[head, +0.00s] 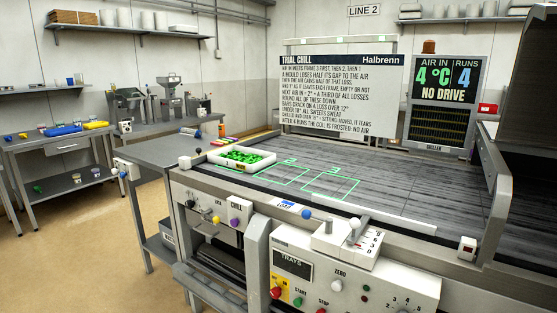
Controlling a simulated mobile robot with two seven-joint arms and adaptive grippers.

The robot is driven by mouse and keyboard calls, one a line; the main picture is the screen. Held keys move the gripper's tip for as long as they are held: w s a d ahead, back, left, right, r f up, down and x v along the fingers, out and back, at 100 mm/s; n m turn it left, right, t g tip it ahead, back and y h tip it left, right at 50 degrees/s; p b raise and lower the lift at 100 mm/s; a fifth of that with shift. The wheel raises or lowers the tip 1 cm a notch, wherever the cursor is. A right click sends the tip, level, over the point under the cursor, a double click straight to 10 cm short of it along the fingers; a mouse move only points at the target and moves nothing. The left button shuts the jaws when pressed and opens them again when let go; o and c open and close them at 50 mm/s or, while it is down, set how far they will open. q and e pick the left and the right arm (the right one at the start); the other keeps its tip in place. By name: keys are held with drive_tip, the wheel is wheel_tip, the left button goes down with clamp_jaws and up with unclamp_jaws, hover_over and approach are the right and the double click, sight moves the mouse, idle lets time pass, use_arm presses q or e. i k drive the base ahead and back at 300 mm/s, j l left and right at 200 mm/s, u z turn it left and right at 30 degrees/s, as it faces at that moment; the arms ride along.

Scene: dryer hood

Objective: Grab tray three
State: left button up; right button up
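One white tray (225,165) filled with small green pieces sits at the left end of the grey slatted bed. I see no number on it. To its right, green outlines on the bed are marked 2 (282,175) and 3 (331,185); both outlines are empty. Neither of my grippers is in view.
A control panel (350,279) with knobs and buttons fronts the bed, with levers above it. A sign (340,95) and a display (442,80) reading 4 °C, 4 runs and NO DRIVE stand behind. A side table (60,145) holds coloured items. The bed's middle is clear.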

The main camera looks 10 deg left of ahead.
sight(241, 158)
drive_tip(key=i+j+z, duration=0.15)
drive_tip(key=j+z, duration=0.15)
drive_tip(key=i+j+z, duration=0.1)
drive_tip(key=j+z, duration=0.2)
drive_tip(key=j, duration=0.25)
drive_tip(key=j+z, duration=0.1)
drive_tip(key=j, duration=0.35)
drive_tip(key=i+j+z, duration=0.1)
drive_tip(key=j, duration=0.4)
drive_tip(key=i+j, duration=0.1)
drive_tip(key=j, duration=0.85)
drive_tip(key=i+j+z, duration=0.15)
drive_tip(key=j, duration=0.85)
